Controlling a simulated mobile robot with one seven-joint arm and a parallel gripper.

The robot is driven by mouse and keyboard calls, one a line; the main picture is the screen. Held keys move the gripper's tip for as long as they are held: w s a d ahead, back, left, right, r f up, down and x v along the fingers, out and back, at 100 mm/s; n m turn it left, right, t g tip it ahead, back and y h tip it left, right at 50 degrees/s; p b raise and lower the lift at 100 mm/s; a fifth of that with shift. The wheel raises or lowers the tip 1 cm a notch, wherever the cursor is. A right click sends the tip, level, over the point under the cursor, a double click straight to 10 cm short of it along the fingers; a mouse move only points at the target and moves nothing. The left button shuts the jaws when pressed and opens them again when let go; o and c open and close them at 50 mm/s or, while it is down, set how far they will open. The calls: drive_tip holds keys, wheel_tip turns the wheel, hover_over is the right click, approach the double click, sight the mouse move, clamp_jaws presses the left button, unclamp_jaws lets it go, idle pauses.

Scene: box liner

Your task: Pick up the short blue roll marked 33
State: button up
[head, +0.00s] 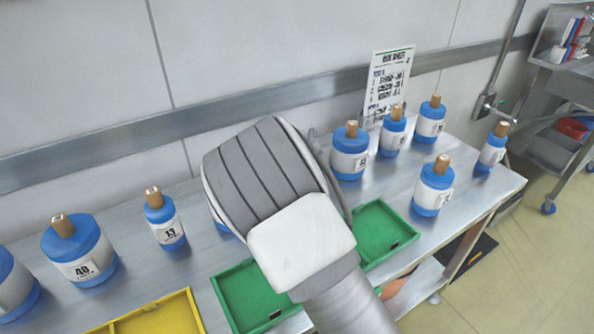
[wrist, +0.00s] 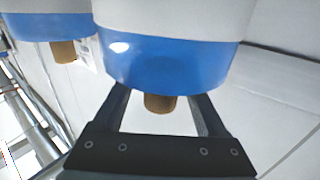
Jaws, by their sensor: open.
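In the head view a slim blue-and-white roll (head: 165,220) with a brown core stands left of my arm. Its small label looks like 33 or 13; I cannot tell which. A roll mostly hidden behind my arm shows only a blue-and-white edge (head: 219,222). In the wrist view my gripper (wrist: 160,95) is open, its fingers apart on either side of the brown core (wrist: 160,103) of a large-looking roll (wrist: 172,60). No number shows on that roll. Contact cannot be told. In the head view my arm hides the gripper.
A roll marked 40 (head: 78,250) and another at the left edge (head: 14,285) stand on the metal bench. Several rolls, including a front one (head: 433,187), stand at right. Green trays (head: 380,232) and a yellow tray (head: 160,316) lie along the front. A printed sheet (head: 388,85) stands behind.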

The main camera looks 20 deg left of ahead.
drive_tip(key=shift+w+a, duration=0.1)
drive_tip(key=shift+w, duration=0.25)
clamp_jaws()
idle(1.2)
drive_tip(key=shift+r, duration=0.15)
